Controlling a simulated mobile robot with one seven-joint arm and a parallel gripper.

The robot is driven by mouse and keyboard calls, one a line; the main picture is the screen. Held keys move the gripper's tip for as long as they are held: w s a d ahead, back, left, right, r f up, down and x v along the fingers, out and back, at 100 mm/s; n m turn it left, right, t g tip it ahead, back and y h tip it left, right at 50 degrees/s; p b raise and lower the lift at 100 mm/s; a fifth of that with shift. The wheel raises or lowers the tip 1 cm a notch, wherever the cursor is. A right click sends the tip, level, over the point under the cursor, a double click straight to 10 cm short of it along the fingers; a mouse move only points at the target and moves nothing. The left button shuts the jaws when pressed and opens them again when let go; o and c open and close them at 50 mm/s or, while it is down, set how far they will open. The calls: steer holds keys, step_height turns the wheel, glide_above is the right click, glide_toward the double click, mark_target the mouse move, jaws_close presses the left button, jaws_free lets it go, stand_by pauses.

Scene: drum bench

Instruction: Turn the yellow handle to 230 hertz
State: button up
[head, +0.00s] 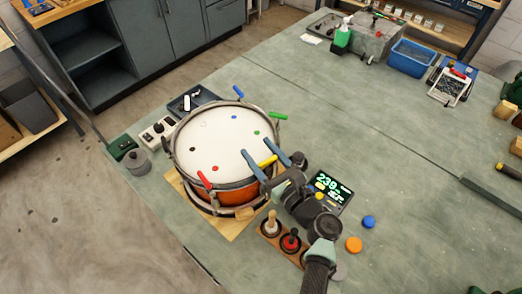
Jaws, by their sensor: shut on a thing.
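The drum (212,135) has a white head and an orange-red shell and stands on a wooden board. The yellow handle (267,161) is at the drum's right rim. My gripper (264,160) has its blue-grey fingers on either side of the yellow handle and is shut on it. A dark display (329,190) to the right of the drum shows green digits that look like 239; the smaller text is too small to read. My wrist and arm reach in from the lower right and hide part of the drum's right side.
A red handle (204,180), a blue handle (238,91) and a green handle (278,116) stand around the rim. A wooden rack (270,238) with mallet-like tools is close below my wrist. Orange (354,244) and blue (369,221) discs lie right. The bench's middle right is clear.

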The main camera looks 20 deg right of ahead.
steer(key=o, duration=1.4)
steer(key=b+v, duration=0.2)
steer(key=v, duration=1.1)
